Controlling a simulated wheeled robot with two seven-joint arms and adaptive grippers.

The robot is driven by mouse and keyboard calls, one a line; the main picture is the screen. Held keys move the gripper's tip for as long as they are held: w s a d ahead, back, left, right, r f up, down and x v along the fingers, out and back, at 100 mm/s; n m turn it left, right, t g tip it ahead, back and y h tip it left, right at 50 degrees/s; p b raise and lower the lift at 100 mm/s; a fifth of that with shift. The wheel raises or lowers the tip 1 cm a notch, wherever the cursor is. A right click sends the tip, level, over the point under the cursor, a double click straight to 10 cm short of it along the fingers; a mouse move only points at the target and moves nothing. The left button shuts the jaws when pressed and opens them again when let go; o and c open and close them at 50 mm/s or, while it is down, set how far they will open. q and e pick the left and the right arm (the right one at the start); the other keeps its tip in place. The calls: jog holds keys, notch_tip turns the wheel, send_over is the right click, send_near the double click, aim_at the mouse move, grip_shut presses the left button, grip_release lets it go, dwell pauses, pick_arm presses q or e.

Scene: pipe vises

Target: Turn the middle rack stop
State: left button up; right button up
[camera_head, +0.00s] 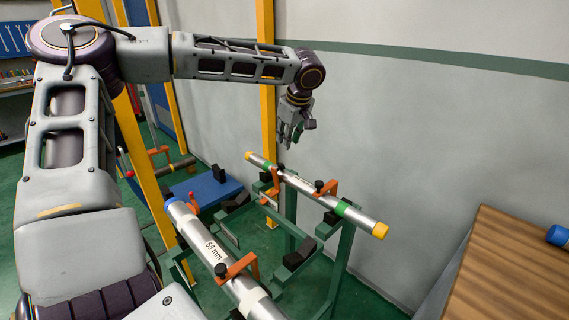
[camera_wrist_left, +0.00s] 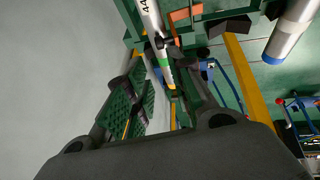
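My left gripper (camera_head: 291,138) hangs fingers-down above the far part of a thin silver pipe (camera_head: 309,187) with yellow ends and green bands. In the left wrist view its fingers (camera_wrist_left: 157,80) are spread, with nothing held between them. Orange stops with dark knobs sit along the pipes: one (camera_head: 273,188) near the thin pipe's far end, one (camera_head: 326,189) nearer its front end, and one (camera_head: 239,267) on a thick pipe (camera_head: 215,252) marked 68 mm. I cannot tell which is the middle stop. My right gripper is out of view.
The pipes rest on a green rack (camera_head: 343,254) with black pads. A yellow post (camera_head: 266,110) stands behind my left gripper, by the grey wall. A wooden table (camera_head: 510,270) is at the right.

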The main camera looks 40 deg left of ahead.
aim_at(281, 164)
pick_arm(q)
jog(key=b+x, duration=0.2)
jog(key=x, duration=1)
jog(key=shift+a, duration=0.1)
jog(key=shift+w+a+f, duration=0.2)
jog(key=shift+a+f, duration=0.05)
jog(key=shift+f, duration=0.3)
jog(key=shift+a+f, duration=0.1)
jog(key=shift+f, duration=0.15)
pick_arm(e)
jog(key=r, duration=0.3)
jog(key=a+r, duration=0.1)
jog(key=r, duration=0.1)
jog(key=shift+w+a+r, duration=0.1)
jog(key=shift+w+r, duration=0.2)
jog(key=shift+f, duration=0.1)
pick_arm(q)
grip_shut()
